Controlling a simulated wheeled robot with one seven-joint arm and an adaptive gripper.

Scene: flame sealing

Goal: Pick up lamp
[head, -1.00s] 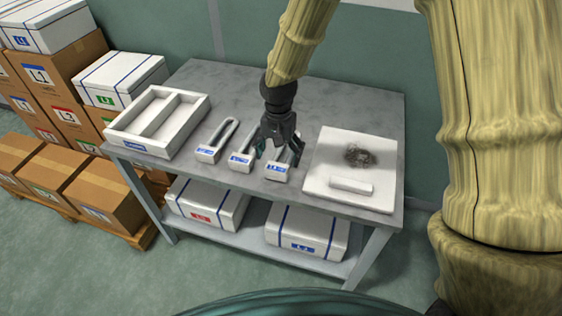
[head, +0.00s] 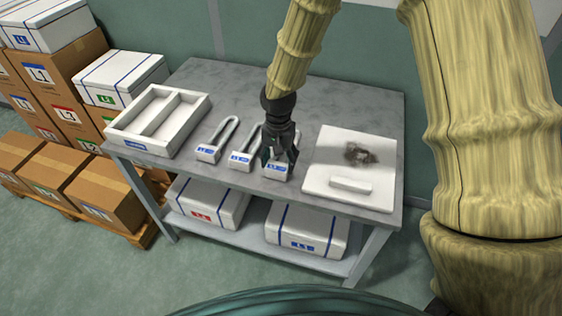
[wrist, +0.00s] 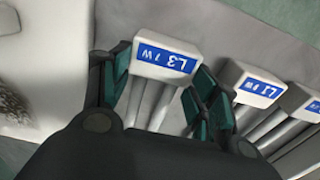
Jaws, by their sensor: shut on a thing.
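Three white U-shaped lamps with blue-labelled bases lie in a row on the grey table. My gripper (head: 279,152) is at the rightmost lamp (head: 276,172), its fingers pointing down. In the wrist view this lamp's base (wrist: 165,62) reads L3 7W, upside down. Its pale tubes run back between my teal-padded fingers (wrist: 161,85), which are shut on it. Part of the tubes is hidden by my gripper. The lamp appears still at table level; I cannot tell any gap under it. The middle lamp (head: 240,163) and left lamp (head: 208,155) lie to the left, apart from it.
A white two-compartment tray (head: 118,133) is at the table's (head: 300,92) left end. The middle lamp is close beside my gripper. The back of the table is clear.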

